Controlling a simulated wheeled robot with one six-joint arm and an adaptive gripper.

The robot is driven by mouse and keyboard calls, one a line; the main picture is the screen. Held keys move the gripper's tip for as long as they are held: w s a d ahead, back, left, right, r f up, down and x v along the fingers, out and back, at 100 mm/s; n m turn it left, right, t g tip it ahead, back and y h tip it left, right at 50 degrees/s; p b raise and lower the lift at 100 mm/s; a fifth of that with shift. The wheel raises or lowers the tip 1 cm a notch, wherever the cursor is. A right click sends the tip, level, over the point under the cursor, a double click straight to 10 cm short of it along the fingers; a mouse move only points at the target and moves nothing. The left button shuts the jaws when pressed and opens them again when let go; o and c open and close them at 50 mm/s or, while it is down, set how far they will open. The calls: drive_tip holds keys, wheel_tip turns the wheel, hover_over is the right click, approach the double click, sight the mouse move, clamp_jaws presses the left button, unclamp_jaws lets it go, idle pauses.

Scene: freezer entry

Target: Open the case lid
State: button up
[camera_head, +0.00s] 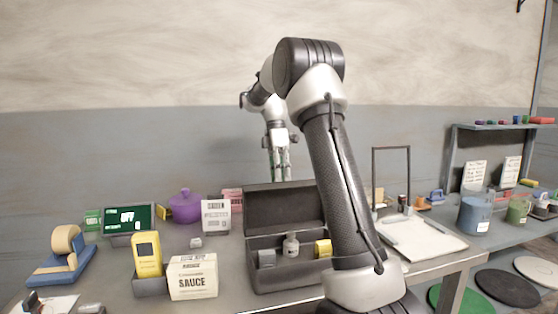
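The case (290,280) is a dark grey box in the middle of the table. Its lid (283,208) stands raised and roughly upright at the back, so the inside shows. A small bottle (290,245), a grey block (267,258) and a yellow item (323,248) are in the case. My gripper (280,170) points down at the lid's top edge. The fingertips' lower ends seem hidden by the lid; contact with it is unclear. The fingers look close together, but their opening is too small to read. My arm covers the case's right side.
At the left are a tape dispenser (64,256), a yellow handheld device (147,254), a sauce box (193,277), a green-screened display (128,218) and a purple pot (185,206). At the right are a white board (428,240) and a wire frame (391,149).

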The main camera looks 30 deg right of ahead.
drive_tip(key=a+v, duration=0.1)
drive_tip(key=v, duration=0.8)
drive_tip(key=shift+d, duration=0.5)
drive_tip(key=shift+r, duration=0.1)
drive_tip(key=s+a+r+m+t+h, duration=0.15)
drive_tip(key=s+a+m, duration=0.25)
drive_tip(key=s, duration=0.5)
drive_tip(key=s+a+m+t+y, duration=0.1)
drive_tip(key=s+a+m+t, duration=0.25)
drive_tip(key=s, duration=0.55)
drive_tip(key=s+a+f+m+t, duration=0.2)
drive_tip(key=s+f+m, duration=0.5)
drive_tip(key=s+f, duration=0.4)
drive_tip(key=s+t, duration=0.1)
drive_tip(key=s, duration=0.2)
drive_tip(key=shift+s+h, duration=0.2)
drive_tip(key=shift+h, duration=0.15)
